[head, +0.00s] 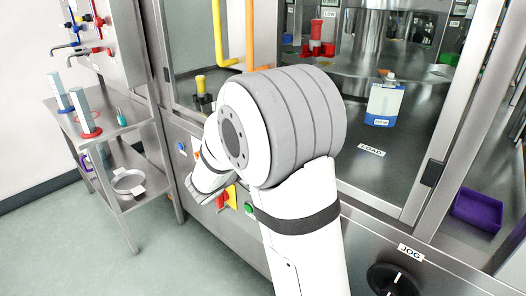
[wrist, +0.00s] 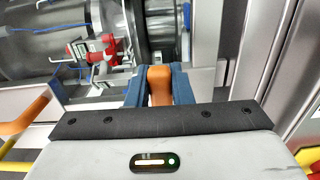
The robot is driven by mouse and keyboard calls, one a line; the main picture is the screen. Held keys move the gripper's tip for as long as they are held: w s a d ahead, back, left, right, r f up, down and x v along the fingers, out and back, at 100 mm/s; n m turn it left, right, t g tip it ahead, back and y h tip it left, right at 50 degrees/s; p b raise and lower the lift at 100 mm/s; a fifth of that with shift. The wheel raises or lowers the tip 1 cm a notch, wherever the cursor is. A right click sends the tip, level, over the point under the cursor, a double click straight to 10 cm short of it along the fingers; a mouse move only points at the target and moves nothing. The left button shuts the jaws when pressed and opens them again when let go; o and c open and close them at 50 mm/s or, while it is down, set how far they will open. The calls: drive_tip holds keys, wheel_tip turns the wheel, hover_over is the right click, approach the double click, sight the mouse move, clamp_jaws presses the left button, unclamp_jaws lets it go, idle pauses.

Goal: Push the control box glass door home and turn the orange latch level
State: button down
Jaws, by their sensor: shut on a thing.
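In the wrist view, the two blue fingers of my gripper (wrist: 159,72) are shut on the orange latch (wrist: 159,90), which stands between them. How far the latch is turned is hard to judge, as the fingers cover its sides. The control box glass door cannot be made out clearly in either view, so I cannot tell whether it is home. In the head view my own arm covers the middle of the picture and hides my gripper and the latch.
A red valve-like part (wrist: 105,52) with blue lines is beyond the fingers at upper left. Orange and yellow pipes (head: 218,40) rise behind my arm. A blue-white bottle (head: 383,103) stands behind the machine's window. A steel side table (head: 112,128) is at left; the floor there is clear.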

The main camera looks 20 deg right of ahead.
drive_tip(key=shift+s+d+f, duration=0.1)
drive_tip(key=shift+s, duration=0.05)
drive_tip(key=c, duration=1.6)
unclamp_jaws()
drive_tip(key=o, duration=0.3)
drive_tip(key=v, duration=0.7)
drive_tip(key=shift+s+a+p, duration=0.15)
drive_tip(key=shift+a+p, duration=0.2)
drive_tip(key=shift+a, duration=0.05)
